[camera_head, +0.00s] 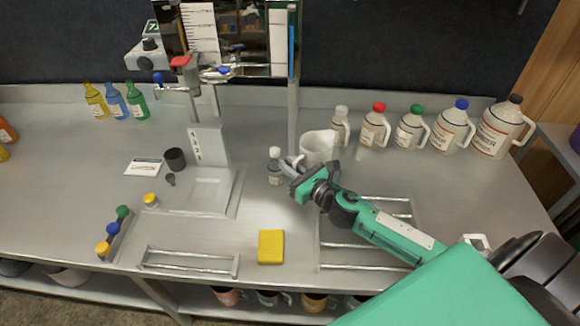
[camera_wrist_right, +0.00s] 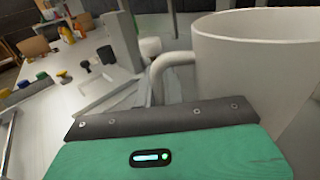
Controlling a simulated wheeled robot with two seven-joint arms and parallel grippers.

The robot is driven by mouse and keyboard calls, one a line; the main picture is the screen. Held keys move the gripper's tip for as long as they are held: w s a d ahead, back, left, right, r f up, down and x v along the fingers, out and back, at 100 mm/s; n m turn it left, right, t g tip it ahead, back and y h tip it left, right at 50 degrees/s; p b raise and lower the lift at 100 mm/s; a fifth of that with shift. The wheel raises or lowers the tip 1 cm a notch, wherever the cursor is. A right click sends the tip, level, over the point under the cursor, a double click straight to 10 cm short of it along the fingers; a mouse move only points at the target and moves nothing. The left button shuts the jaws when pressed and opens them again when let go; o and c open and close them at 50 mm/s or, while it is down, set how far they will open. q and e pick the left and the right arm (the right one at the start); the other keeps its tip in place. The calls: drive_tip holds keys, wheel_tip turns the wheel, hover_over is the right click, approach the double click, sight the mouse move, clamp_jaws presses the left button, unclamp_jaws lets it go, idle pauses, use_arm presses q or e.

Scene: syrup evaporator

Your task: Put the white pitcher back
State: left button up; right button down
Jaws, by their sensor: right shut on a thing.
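The white pitcher (camera_head: 318,145) is upright near the back middle of the steel table, in front of the jug row. Its handle points left toward my right gripper (camera_head: 296,172). My right gripper is shut on the pitcher, at its handle side; the exact grip is partly hidden by the gripper. In the right wrist view the pitcher (camera_wrist_right: 262,62) fills the right side, with its handle (camera_wrist_right: 170,65) just beyond the dark jaw. I cannot tell whether its base touches the table. My left gripper is not in view.
A small bottle (camera_head: 275,170) stands close left of the gripper. Several capped jugs (camera_head: 410,130) line the back right. A tap post (camera_head: 292,90) rises behind. A scale (camera_head: 213,188) is left, a yellow sponge (camera_head: 271,247) in front, and a metal rack (camera_head: 365,245) under my arm.

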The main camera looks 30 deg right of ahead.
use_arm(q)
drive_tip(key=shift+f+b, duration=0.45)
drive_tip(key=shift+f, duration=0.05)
use_arm(e)
drive_tip(key=shift+f, duration=0.55)
drive_tip(key=c, duration=1.4)
unclamp_jaws()
drive_tip(key=shift+c, duration=0.2)
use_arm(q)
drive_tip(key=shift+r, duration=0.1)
use_arm(e)
drive_tip(key=shift+s+f, duration=0.1)
drive_tip(key=shift+s, duration=0.05)
drive_tip(key=b+v, duration=0.2)
drive_tip(key=v, duration=0.9)
drive_tip(key=shift+s, duration=0.2)
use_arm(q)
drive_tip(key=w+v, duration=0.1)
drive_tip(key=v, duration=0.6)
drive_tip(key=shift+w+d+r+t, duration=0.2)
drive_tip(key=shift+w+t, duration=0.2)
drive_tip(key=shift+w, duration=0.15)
use_arm(e)
drive_tip(key=shift+v, duration=1.05)
drive_tip(key=shift+d, duration=0.1)
